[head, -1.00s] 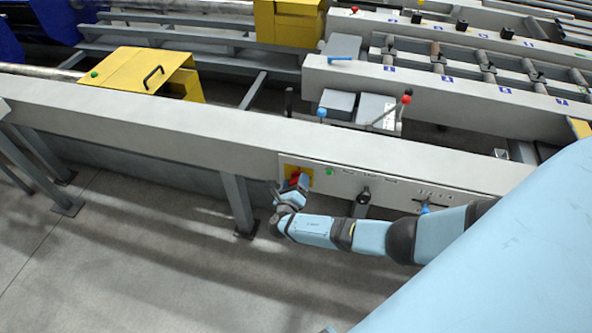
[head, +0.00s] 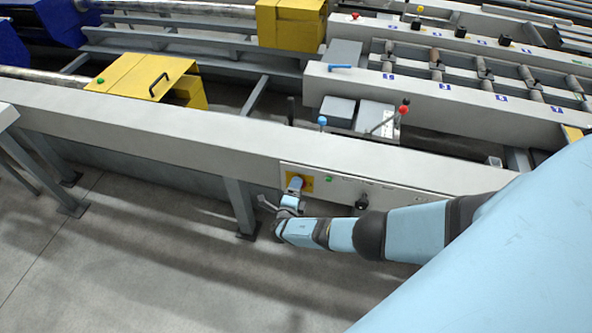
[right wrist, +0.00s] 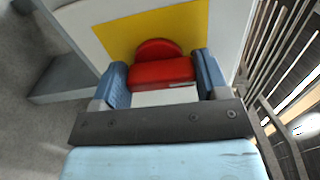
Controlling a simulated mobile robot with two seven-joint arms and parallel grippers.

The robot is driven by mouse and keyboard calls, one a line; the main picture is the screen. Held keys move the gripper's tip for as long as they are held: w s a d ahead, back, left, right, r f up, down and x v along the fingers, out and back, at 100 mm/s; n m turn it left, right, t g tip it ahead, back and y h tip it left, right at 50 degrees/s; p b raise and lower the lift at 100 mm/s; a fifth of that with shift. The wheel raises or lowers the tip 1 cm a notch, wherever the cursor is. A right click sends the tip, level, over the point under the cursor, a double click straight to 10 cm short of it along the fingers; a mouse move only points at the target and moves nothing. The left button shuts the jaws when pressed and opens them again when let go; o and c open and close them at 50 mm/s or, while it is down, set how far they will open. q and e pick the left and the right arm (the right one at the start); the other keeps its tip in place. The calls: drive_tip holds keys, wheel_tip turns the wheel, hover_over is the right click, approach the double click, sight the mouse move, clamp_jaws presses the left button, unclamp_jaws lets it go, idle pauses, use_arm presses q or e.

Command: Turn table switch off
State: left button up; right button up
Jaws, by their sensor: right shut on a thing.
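The table switch is a red rotary knob (right wrist: 162,70) on a yellow square plate (right wrist: 188,27), set at the left end of the grey control panel on the front beam. In the head view the yellow plate (head: 307,185) shows around my right gripper (head: 296,186), which hides the knob. In the right wrist view the two blue fingers of my right gripper (right wrist: 163,78) stand at either side of the knob's red bar. The gripper is shut on it. The bar lies across from finger to finger. My left gripper is in neither view.
On the panel, a green button (head: 329,180) and a black knob (head: 361,202) sit right of the switch. A grey table leg (head: 240,205) stands left below it. The long front beam (head: 150,119) runs above. Open floor (head: 130,270) lies at the lower left.

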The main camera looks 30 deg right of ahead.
drive_tip(key=shift+n, duration=0.3)
idle(0.4)
drive_tip(key=o, duration=0.9)
drive_tip(key=shift+o, duration=0.2)
drive_tip(key=shift+a, duration=0.1)
drive_tip(key=p+v, duration=0.2)
drive_tip(key=v, duration=1.1)
drive_tip(key=shift+s+a, duration=0.2)
drive_tip(key=shift+s, duration=0.1)
